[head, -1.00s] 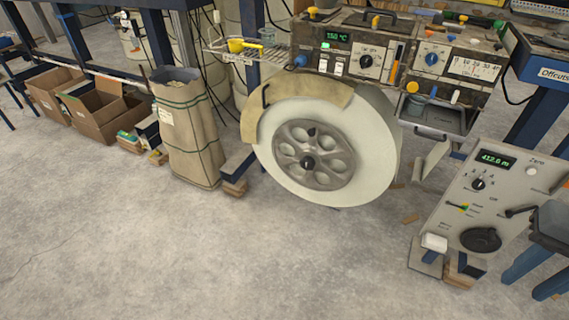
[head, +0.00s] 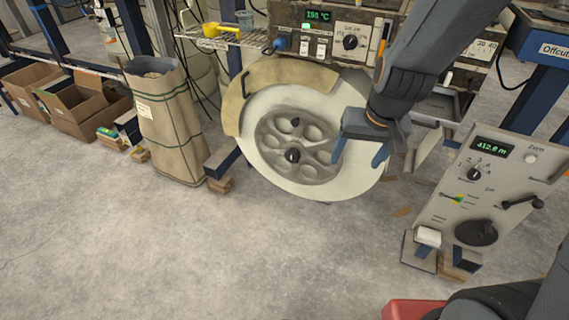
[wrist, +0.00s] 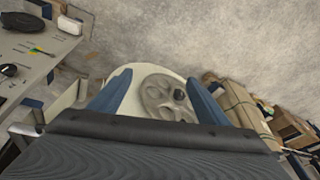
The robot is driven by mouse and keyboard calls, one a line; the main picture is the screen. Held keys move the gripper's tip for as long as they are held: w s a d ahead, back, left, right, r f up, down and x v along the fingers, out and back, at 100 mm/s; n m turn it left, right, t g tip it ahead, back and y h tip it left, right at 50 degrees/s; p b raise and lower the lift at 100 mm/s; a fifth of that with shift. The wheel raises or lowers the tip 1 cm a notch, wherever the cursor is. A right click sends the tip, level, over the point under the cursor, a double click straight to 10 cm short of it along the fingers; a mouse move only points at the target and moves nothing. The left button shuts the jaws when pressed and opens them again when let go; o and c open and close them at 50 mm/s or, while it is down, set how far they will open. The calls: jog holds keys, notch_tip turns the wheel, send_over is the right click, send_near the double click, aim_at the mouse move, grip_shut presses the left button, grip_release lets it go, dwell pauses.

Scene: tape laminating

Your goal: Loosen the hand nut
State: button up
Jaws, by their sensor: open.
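The hand nut (head: 293,156) is a small dark knob at the centre of the grey hub on the large white reel wheel (head: 262,170). In the wrist view the hand nut (wrist: 180,95) is a dark knob seen between my fingers, closer to the right one. A second dark knob (head: 295,122) sits higher on the hub in the head view. My gripper (head: 359,157) is open and empty. In the head view it hangs in front of the wheel's right side, right of the nut and apart from it. In the wrist view the blue fingers of my gripper (wrist: 157,95) are spread wide.
A tan curved guard (head: 237,98) covers the wheel's upper left. The control box (head: 293,18) stands above. A grey panel (head: 452,212) with a crank stands at right. A paper sack (head: 172,125) and cartons (head: 88,108) are at left. The floor in front is clear.

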aim_at(291, 159)
jog(key=w+a+f+t+h+b, duration=0.1)
jog(key=w+a+f+t+b, duration=0.2)
jog(key=w+a+f+b, duration=0.3)
jog(key=w+a+f+m+t+h+b, duration=0.1)
jog(key=w+a+f+t+b, duration=0.3)
jog(key=w+f, duration=0.7)
jog(key=w+a+f+t+h+b, duration=0.2)
jog(key=w+a+f+t+b, duration=0.2)
jog(key=w+a+f+b, duration=0.4)
jog(key=shift+w+f+m+b, duration=0.2)
jog(key=shift+w+f+b, duration=0.25)
jog(key=shift+f, duration=0.25)
jog(key=shift+w+f+m+b, duration=0.2)
jog(key=shift+w+f+b, duration=0.15)
jog(key=shift+f, duration=0.35)
notch_tip(291, 159, down, 4)
jog(key=s+a+t+h+b, duration=0.2)
jog(key=t+h+b, duration=0.1)
jog(key=b, duration=0.1)
jog(key=shift+b+x, duration=0.9)
jog(key=shift+x, duration=3)
jog(key=shift+d, duration=0.15)
jog(key=c, duration=1.1)
